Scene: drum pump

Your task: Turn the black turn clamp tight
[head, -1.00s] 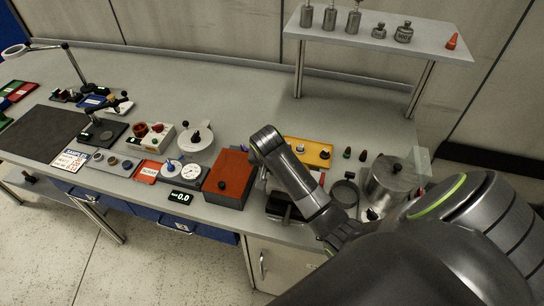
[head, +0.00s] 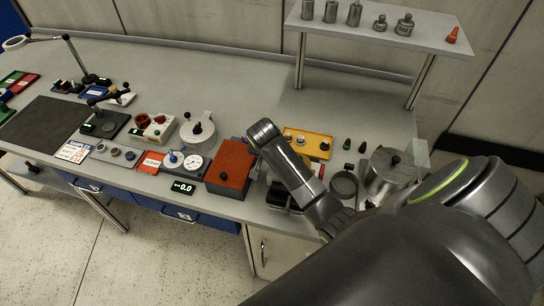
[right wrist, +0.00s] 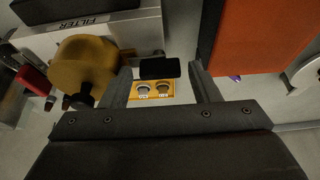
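In the right wrist view a small black block, which looks like the black turn clamp (right wrist: 160,68), sits between the fingertips of my right gripper (right wrist: 161,74). The fingers stand apart, with a narrow gap showing on each side of the block. I cannot tell how tight the clamp is. In the head view my right arm reaches down beside the orange box, and its links hide most of the clamp area. My left gripper is in neither view.
A box marked FILTER (right wrist: 100,35) and a mustard-yellow round part (right wrist: 84,66) are close to my right gripper. The orange box (head: 231,164) stands on the other side. A yellow tray (head: 318,151) lies behind. A metal pot (head: 390,178) stands to the right.

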